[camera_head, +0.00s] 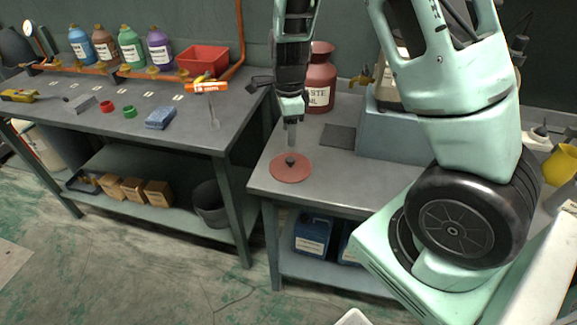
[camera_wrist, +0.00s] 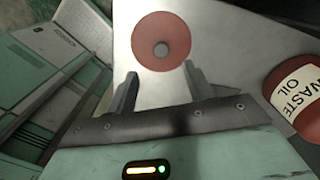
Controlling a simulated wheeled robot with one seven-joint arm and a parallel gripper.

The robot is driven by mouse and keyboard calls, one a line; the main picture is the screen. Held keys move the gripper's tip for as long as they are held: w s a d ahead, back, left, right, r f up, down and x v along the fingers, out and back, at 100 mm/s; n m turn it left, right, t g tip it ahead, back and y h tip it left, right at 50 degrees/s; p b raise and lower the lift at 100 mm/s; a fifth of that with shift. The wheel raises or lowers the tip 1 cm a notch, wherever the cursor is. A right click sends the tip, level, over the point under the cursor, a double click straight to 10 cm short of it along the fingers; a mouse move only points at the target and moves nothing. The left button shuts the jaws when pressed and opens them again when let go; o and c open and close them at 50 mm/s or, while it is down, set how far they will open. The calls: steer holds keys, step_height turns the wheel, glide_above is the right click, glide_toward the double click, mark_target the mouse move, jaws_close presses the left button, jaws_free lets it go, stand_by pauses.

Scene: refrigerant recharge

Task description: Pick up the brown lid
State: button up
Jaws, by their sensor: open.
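The brown lid (camera_head: 290,169) is a flat reddish-brown disc with a small dark knob at its centre. It lies on the grey table (camera_head: 262,180) near its front left corner. My gripper (camera_head: 291,140) points down above the lid, apart from it. In the wrist view the lid (camera_wrist: 161,41) lies beyond my two fingers, its knob roughly in line with the space between them. My gripper (camera_wrist: 160,85) is open and empty.
A red waste oil container (camera_head: 319,82) stands behind the lid and also shows at right in the wrist view (camera_wrist: 296,100). A dark flat square (camera_head: 338,136) lies right of the lid. The left bench (camera_head: 180,125) holds bottles and a red bin (camera_head: 203,60).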

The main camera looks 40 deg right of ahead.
mark_target(291, 158)
steer(key=f, duration=0.9)
steer(key=shift+d+f+p, duration=0.25)
steer(key=shift+f+p, duration=0.05)
steer(key=shift+p, duration=0.05)
steer(key=c, duration=1.1)
